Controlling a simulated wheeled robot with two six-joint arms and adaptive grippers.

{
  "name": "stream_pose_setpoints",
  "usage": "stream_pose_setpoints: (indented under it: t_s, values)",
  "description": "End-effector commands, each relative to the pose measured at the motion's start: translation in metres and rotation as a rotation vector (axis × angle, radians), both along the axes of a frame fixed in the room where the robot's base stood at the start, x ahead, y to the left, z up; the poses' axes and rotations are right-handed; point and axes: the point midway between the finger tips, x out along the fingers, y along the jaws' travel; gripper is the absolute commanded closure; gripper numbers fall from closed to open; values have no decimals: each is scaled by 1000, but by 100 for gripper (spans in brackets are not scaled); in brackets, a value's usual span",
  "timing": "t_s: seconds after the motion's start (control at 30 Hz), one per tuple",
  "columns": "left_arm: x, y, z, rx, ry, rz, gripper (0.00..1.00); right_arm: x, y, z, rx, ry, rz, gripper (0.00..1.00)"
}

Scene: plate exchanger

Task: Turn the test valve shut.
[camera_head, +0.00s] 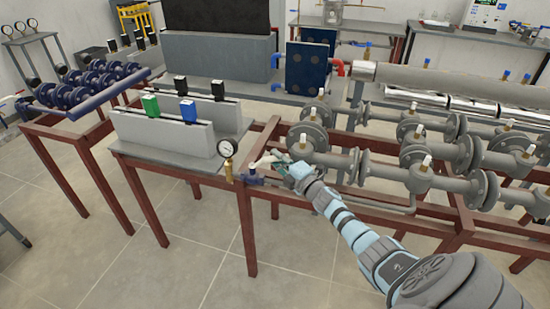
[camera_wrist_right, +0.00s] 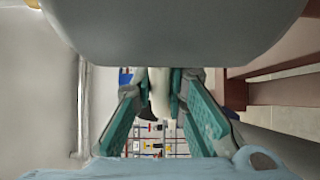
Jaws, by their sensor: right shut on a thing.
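The test valve (camera_head: 251,180) has a blue body and sits at the corner of the red frame, beside a brass fitting with a round pressure gauge (camera_head: 226,149). Its cream lever (camera_head: 263,160) sticks out to the right toward my right gripper (camera_head: 280,169). In the right wrist view the cream lever (camera_wrist_right: 159,88) lies between the teal fingers of my right gripper (camera_wrist_right: 162,92), which is shut on it. The fingers partly hide the lever's end. My left gripper is not in view.
Grey flanged pipes (camera_head: 440,185) with cream-capped valves run along the red frame at the right. A grey bench (camera_head: 190,157) with green, blue and black-topped items stands left of the valve. Tiled floor (camera_head: 180,245) is open in front.

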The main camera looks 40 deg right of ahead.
Motion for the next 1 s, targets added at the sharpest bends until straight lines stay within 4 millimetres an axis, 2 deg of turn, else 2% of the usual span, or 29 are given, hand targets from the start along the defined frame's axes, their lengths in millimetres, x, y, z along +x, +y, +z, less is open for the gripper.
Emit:
stream_pose_setpoints:
  t_s: [0.07,0.1,0.2,0.23,0.53,0.63,1.0]
  values:
    - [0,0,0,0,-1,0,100,1,0,2,1,-2,-1,100]
    - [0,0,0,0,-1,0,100,1,0,2,1,-2,-1,84]
    - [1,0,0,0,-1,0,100,1,0,1,1,-2,-1,68]
    - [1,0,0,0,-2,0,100,1,0,1,1,-1,-1,66]
    - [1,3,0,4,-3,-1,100,0,1,1,0,-1,0,66]
    - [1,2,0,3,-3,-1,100,-9,1,0,-1,-2,0,66]
    - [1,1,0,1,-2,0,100,-86,5,-1,-2,2,4,66]
